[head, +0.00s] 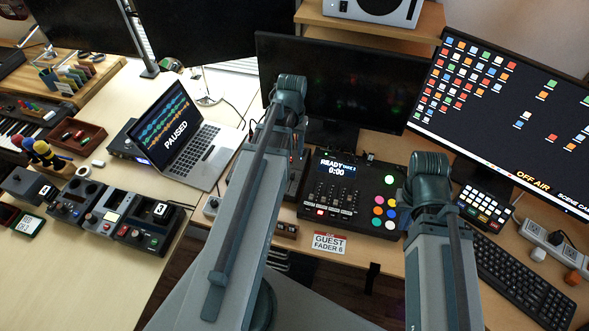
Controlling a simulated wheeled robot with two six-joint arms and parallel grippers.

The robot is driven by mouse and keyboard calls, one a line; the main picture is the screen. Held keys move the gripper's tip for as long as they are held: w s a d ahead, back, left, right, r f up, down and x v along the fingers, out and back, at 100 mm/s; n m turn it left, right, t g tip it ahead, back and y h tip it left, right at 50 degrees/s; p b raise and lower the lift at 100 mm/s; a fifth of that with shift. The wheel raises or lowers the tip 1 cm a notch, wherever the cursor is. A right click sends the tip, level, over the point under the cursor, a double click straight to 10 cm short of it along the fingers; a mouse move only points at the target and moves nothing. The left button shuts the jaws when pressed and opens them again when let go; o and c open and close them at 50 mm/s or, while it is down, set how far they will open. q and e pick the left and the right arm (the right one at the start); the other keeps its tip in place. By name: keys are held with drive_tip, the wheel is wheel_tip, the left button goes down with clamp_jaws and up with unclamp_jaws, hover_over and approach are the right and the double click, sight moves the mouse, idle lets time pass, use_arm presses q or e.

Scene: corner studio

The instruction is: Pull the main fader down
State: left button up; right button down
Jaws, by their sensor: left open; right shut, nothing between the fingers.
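A black mixing console (349,192) stands on the desk between my two arms. Its small screen reads READY and 0:00. A row of faders (335,197) sits below the screen, and round coloured buttons are at its right. I cannot tell which fader is the main one or how far up it is. Another dark device (298,172) is partly hidden behind my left arm. Both arms rise from the bottom edge, the left one in front of the desk left of the console, the right one at its right. Neither gripper's fingers show.
A card reading GUEST FADER 6 (330,242) lies at the console's front. A laptop (183,136) reading PAUSED stands left. A button pad (484,207) and keyboard (518,283) are right. Monitors stand behind. Several small pedal units line the left desk.

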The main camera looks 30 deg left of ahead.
sight(292, 176)
use_arm(q)
wheel_tip(292, 176, down, 14)
drive_tip(key=b, duration=1.3)
drive_tip(key=shift+b, duration=0.4)
use_arm(e)
wheel_tip(292, 176, down, 14)
drive_tip(key=shift+r, duration=0.1)
use_arm(q)
drive_tip(key=shift+r, duration=0.1)
clamp_jaws()
